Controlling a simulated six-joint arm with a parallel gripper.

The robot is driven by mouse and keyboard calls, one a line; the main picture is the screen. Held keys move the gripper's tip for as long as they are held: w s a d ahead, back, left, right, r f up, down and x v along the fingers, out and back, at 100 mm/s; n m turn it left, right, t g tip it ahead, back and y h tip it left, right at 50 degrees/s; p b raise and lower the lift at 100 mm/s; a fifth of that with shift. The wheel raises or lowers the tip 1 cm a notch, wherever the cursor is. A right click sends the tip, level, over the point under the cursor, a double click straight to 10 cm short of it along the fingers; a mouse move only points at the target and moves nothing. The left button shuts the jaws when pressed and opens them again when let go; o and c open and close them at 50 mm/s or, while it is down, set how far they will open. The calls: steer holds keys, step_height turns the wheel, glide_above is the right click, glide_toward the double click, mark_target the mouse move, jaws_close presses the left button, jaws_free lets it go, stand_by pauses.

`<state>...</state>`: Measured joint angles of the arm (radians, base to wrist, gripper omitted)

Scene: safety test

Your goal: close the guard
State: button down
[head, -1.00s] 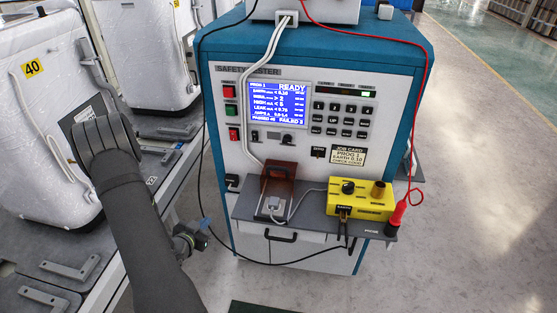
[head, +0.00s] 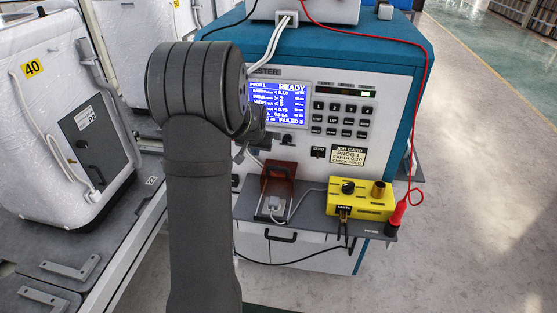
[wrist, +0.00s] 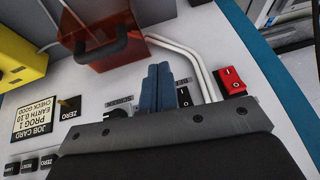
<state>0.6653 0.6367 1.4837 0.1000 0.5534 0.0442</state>
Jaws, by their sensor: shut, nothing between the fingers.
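The guard (head: 280,172) is a see-through red-brown cover at the back of the shelf on the front of the tester. It stands raised, and the white plug (head: 273,205) on the plate in front of it is uncovered. In the wrist view the guard (wrist: 103,42), with a dark handle, is at the top. My gripper (head: 240,155) is left of the guard and apart from it, partly hidden by my arm. In the wrist view the blue fingers of my gripper (wrist: 157,75) are together and empty, pointing toward the panel near white cables.
A yellow box (head: 360,198) stands right of the guard, with a red probe (head: 397,214) beside it. White cables (wrist: 195,62) run close to my fingers. A red switch (wrist: 232,81) is on the panel. A wrapped appliance (head: 60,130) stands at left.

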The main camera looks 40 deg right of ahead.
steer(key=s+d+r+g, duration=0.2)
steer(key=s+d+r, duration=0.2)
steer(key=s, duration=0.2)
glide_above(278, 173)
step_height(278, 173, down, 9)
steer(key=shift+d+r, duration=0.1)
steer(key=s+a, duration=0.8)
steer(key=shift+s+a, duration=0.25)
steer(key=shift+s, duration=0.05)
steer(key=v, duration=1)
